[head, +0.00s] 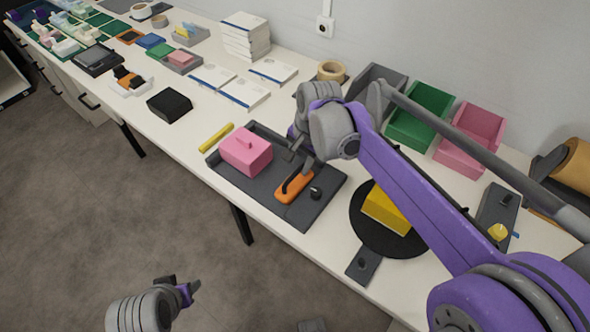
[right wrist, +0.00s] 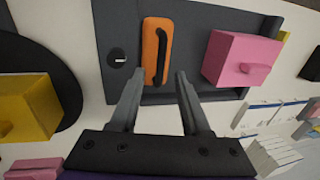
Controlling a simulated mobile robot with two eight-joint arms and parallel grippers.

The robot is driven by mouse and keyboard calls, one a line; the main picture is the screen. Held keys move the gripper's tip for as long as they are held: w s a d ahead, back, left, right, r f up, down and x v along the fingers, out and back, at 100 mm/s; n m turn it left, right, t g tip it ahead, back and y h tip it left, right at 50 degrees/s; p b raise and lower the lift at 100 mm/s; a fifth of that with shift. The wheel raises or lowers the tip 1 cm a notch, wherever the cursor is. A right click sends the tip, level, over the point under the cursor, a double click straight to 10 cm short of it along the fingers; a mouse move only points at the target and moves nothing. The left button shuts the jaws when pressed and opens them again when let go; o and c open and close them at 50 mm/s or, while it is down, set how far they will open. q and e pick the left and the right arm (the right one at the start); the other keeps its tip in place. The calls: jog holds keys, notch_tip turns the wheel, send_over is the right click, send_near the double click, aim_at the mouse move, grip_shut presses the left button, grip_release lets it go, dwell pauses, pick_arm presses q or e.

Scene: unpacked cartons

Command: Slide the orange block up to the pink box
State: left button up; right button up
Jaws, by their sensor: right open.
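The orange block (head: 290,190) with a black handle lies on the dark grey tray (head: 322,198). The pink box (head: 240,155) with a small knob stands on the same tray, to the block's left, with a gap between them. In the right wrist view the orange block (right wrist: 149,62) is left of the pink box (right wrist: 236,50). My right gripper (head: 302,158) is open and empty over the tray. In the right wrist view its fingertips (right wrist: 158,76) are apart, just short of the block's near end. My left gripper (head: 187,287) hangs off the table, away from both.
A black knob (head: 316,193) sits beside the orange block. A yellow box (head: 386,210) stands on a black disc to the right. A yellow bar (head: 216,137) lies beyond the tray's left edge. Green (head: 420,115) and pink bins (head: 470,140) stand by the wall.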

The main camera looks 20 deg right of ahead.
aim_at(294, 174)
jog(key=f, duration=0.3)
jog(key=w+f, duration=0.1)
jog(key=shift+a+f, duration=0.3)
jog(key=shift+f, duration=0.1)
grip_shut()
dwell(1.1)
